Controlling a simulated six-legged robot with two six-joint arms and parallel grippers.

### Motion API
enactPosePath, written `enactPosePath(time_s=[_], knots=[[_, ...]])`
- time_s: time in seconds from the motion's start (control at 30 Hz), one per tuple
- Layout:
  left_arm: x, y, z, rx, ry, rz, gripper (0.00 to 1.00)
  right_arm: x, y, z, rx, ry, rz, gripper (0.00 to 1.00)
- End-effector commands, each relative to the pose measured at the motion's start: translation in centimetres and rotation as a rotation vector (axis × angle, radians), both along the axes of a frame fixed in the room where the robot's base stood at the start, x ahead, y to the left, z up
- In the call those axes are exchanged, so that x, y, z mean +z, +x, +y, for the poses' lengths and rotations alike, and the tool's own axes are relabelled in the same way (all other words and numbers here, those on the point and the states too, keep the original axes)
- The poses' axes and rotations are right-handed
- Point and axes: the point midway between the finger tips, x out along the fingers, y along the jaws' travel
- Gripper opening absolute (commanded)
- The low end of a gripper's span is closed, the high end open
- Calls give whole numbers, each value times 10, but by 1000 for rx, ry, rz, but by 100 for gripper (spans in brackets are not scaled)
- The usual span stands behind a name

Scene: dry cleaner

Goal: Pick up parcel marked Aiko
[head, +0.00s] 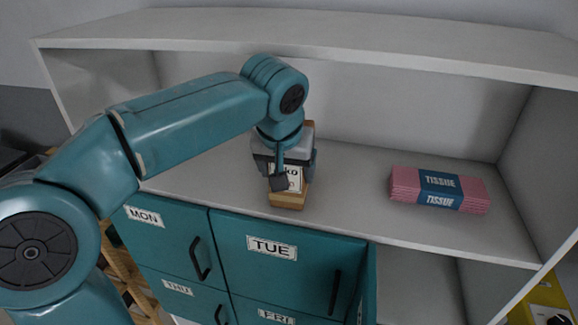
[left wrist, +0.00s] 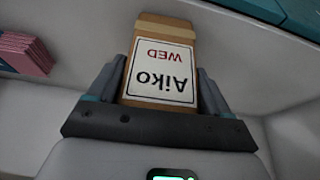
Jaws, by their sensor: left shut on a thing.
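The parcel (head: 287,200) is a small brown box with a white label, on the white shelf above the TUE drawer. In the left wrist view the parcel (left wrist: 165,30) shows its label, reading "Aiko" and "WED". My left gripper (head: 284,178) reaches down over the parcel from above. In the left wrist view its two fingers (left wrist: 160,90) lie along both sides of the box, shut on it. The gripper hides much of the parcel in the head view, and I cannot tell whether it touches the shelf. My right gripper is not in view.
A pink and blue tissue pack (head: 438,190) lies on the shelf to the right. Teal drawers labelled MON, TUE, THU and FRI (head: 275,262) are below. An upper shelf board (head: 330,38) overhangs at the back. An open compartment (head: 415,285) is at lower right. The shelf between parcel and tissues is clear.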

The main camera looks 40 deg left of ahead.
Motion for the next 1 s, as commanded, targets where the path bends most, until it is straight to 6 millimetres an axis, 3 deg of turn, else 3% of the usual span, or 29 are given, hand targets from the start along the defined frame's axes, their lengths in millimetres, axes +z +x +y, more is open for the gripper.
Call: enactPosePath(time_s=[0.33, 0.57, 0.7, 1.0], knots=[[36, 1, 0, 0, 0, -7, 32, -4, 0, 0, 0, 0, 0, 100], [31, -44, -29, -7, 0, -7, 32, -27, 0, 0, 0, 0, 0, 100], [30, -80, -50, -10, 0, -8, 32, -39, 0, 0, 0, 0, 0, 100], [34, -133, -84, -7, 0, -5, 32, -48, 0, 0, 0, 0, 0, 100]])
